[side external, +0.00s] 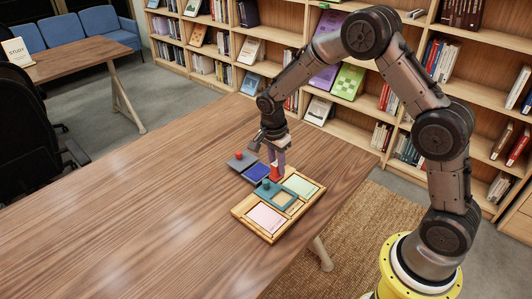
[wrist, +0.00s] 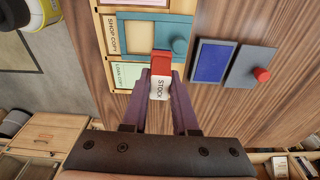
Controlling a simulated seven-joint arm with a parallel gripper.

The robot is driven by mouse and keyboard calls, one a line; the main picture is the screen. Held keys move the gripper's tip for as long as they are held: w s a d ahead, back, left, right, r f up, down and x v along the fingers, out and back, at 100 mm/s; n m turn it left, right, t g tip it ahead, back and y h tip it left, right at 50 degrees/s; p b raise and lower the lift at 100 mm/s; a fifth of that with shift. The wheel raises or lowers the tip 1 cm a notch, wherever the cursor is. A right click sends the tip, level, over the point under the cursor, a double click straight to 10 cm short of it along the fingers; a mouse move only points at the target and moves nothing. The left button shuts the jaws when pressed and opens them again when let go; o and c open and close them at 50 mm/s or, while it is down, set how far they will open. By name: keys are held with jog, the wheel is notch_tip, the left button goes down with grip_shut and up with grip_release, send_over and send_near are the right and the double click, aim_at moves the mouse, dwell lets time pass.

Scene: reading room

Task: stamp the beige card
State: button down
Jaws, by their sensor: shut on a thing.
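My gripper (side external: 277,163) is shut on a stamp with a red part and a white part labelled STOCK, also seen between the fingers in the wrist view (wrist: 160,82). The stamp is above the table near the teal frame (side external: 266,186); its exact height is unclear. The beige card (side external: 282,198) lies in the middle slot of a wooden tray (side external: 238,211), and shows through the window of the teal frame, also in the wrist view (wrist: 146,40). The teal frame has a round knob (wrist: 180,46). The stamp's lower face is hidden.
A pink card (side external: 268,218) and a green card (side external: 300,186) fill the tray's outer slots. A blue ink pad (side external: 257,172) and a grey lid (side external: 243,164) with a red knob lie beside the tray. The table's left side is clear. Bookshelves stand behind.

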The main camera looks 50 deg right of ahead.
jog(key=s+a+r, duration=0.1)
jog(key=s, duration=0.3)
send_over(283, 198)
jog(key=shift+a+f, duration=0.15)
jog(key=shift+f, duration=1.2)
jog(key=shift+a+f, duration=0.15)
jog(key=shift+f, duration=1.15)
jog(key=shift+f, duration=0.5)
notch_tip(283, 198, up, 7)
dwell(0.6)
dwell(0.6)
